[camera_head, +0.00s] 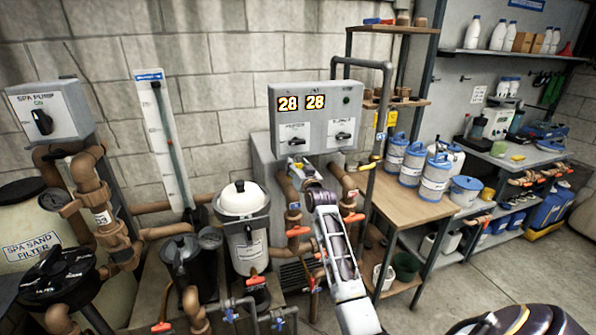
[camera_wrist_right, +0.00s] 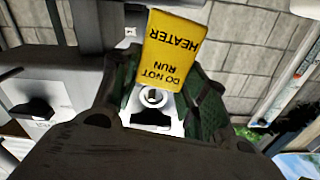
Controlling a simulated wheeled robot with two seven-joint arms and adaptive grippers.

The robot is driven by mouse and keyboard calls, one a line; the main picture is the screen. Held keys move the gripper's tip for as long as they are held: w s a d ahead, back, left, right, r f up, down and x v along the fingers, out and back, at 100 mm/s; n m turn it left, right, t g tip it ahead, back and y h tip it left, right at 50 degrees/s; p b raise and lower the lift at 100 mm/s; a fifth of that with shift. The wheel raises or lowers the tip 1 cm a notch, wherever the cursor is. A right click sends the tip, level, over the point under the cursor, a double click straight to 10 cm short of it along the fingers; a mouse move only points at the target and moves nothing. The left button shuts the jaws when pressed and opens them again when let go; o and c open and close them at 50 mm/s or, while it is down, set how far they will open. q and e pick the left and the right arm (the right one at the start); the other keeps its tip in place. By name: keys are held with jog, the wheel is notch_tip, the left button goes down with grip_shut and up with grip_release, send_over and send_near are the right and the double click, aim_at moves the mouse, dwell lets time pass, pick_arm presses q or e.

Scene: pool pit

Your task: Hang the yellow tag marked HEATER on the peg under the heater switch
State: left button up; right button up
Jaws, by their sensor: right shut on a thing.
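The yellow tag (camera_wrist_right: 172,48) shows in the right wrist view, reading DO NOT RUN HEATER upside down. My right gripper (camera_wrist_right: 155,92) is shut on it, with its green-padded fingers on both sides. A pale ring with a dark centre (camera_wrist_right: 152,97) sits between the fingers at the tag's lettered end; I cannot tell whether it is the tag's eyelet or a peg. In the head view my right gripper (camera_head: 302,172) is just below the left switch (camera_head: 296,141) on the grey control box (camera_head: 318,113). Its label is blurred. The peg and tag are not distinguishable there. My left gripper is not in view.
Pipes with orange handles (camera_head: 297,231) and a white-lidded filter housing (camera_head: 243,228) crowd the space left of my right arm. A wooden table (camera_head: 425,206) with blue-and-white tubs stands to the right. A grey conduit (camera_head: 386,100) rises beside the control box.

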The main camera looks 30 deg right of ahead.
jog(key=shift+w+d+f, duration=0.15)
jog(key=shift+w+f, duration=0.15)
jog(key=shift+w, duration=0.4)
jog(key=shift+w+f, duration=0.1)
jog(key=shift+w+f, duration=0.1)
dwell(0.4)
jog(key=o, duration=1)
